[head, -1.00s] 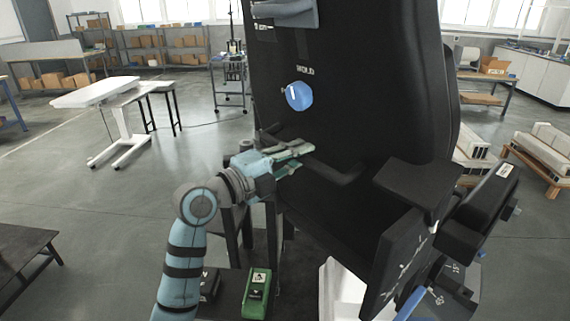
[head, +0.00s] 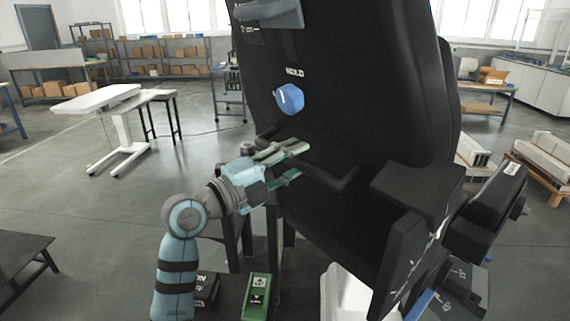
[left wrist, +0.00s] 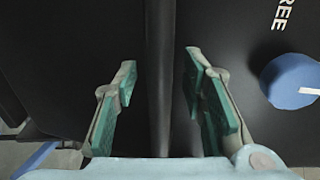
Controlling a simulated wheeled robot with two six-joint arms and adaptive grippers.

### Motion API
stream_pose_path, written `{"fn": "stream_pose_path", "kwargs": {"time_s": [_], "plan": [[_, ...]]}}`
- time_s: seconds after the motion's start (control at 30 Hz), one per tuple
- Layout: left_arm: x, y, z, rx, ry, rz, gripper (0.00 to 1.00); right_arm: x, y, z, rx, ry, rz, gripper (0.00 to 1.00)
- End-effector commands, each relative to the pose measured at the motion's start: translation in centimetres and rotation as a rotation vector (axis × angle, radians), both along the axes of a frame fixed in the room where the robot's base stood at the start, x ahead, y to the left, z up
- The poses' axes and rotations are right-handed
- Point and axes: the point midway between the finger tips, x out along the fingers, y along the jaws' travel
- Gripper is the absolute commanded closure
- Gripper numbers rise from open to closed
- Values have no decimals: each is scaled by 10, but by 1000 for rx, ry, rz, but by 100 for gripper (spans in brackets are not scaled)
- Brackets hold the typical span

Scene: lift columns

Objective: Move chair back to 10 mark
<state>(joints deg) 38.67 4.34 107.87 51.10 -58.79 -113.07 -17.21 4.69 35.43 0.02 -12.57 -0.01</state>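The chair back (head: 345,110) is a tall black panel that fills the middle of the head view and leans. A blue knob (head: 290,99) with a white line is on its face; it also shows in the left wrist view (left wrist: 291,81). A black bar (head: 335,181) stands out from the panel below the knob. My left gripper (head: 298,162) is at this bar. In the left wrist view its green-padded fingers (left wrist: 162,85) are apart, with a dark upright bar (left wrist: 160,60) between them and gaps on both sides. I can read no 10 mark. My right gripper is not in view.
A black armrest-like block (head: 415,186) and other dark chair parts (head: 490,205) crowd the right side. A green box (head: 257,296) is low in front. A white table (head: 95,99) and a low dark table (head: 22,252) stand at left. Open floor lies between.

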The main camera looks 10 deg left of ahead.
Motion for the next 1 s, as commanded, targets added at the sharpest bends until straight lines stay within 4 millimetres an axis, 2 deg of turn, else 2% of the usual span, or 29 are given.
{"fn": "stream_pose_path", "kwargs": {"time_s": [0.13,0.4,0.5,0.63,1.0], "plan": [[-15,15,-3,5,-1,4,62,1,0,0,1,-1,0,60],[-73,61,-11,11,3,2,62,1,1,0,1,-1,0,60],[-84,71,-12,8,2,2,62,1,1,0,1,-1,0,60],[-91,74,-12,2,1,-2,62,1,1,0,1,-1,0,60],[-91,74,-12,1,1,-1,62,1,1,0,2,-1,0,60]]}}
